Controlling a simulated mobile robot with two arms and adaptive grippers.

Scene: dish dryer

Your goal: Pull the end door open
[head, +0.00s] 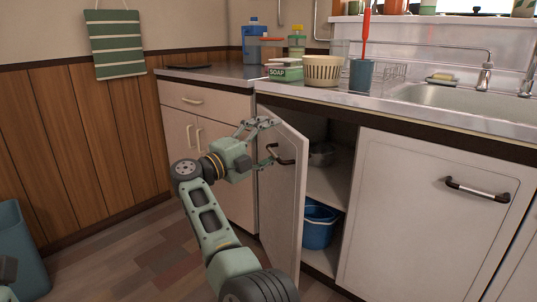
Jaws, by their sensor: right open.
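The white end door (283,215) stands partly open. It is swung out from its left side, and the cabinet interior shows to its right. Its dark handle (285,160) is on the outer face near the top. My right gripper (271,143) is open at the upper part of this door. One finger is near the door's top edge and the other is beside the handle. I cannot tell whether either finger touches the door. My left gripper is not in view.
Inside the cabinet are a metal pot (321,153) on the shelf and a blue bucket (318,226) below. A closed door (430,220) is to the right. The counter above holds a soap box (285,73), a basket (322,71) and a cup (361,77). A bin (22,250) stands at left.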

